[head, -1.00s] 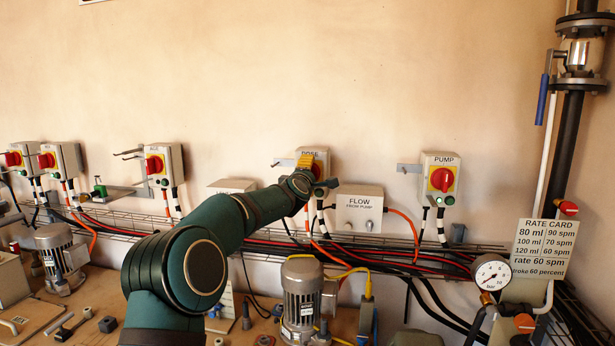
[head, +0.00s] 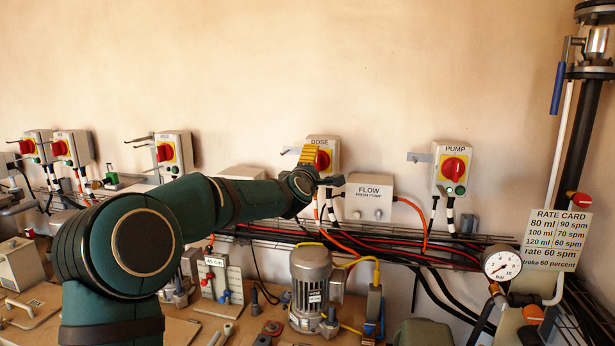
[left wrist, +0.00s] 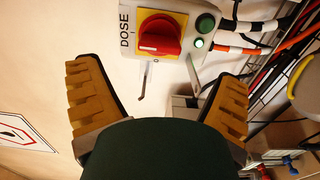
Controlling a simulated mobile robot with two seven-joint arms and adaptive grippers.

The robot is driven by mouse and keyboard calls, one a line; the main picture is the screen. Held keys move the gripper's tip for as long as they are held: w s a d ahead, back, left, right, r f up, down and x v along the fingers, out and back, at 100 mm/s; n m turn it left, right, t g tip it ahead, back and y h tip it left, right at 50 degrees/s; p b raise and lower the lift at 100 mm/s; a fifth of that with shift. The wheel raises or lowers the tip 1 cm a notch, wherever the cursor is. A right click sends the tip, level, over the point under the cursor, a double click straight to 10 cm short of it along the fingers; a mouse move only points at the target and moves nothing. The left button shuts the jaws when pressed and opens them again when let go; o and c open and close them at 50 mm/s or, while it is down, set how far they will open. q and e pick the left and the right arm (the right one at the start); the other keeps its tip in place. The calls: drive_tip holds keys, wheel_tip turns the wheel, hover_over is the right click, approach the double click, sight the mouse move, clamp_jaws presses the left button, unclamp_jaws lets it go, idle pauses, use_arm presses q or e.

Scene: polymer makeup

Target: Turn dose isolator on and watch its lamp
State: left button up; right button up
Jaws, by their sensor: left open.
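The dose isolator (head: 333,150) is a pale wall box labelled DOSE with a red rotary knob (left wrist: 160,36) on a yellow plate. In the left wrist view the box shows sideways at the top. Beside the knob are a dark green round fitting (left wrist: 205,24) and a small pale green lamp (left wrist: 199,44) that looks lit. My left gripper (left wrist: 160,75) is open and empty, its yellow-padded fingers apart, with the knob beyond the tips and clear of them. In the head view the left gripper (head: 309,160) overlaps the box's left side and hides part of it. My right gripper is not in view.
The pump isolator (head: 453,168) and FLOW box (head: 369,198) are to the right. Other similar isolators (head: 173,155) line the wall at left. Cables and a wire tray (head: 400,245) run below. A motor (head: 311,285) stands on the bench. The wall above is bare.

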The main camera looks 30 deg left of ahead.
use_arm(q)
drive_tip(key=v, duration=0.4)
drive_tip(key=shift+s, duration=0.25)
idle(0.3)
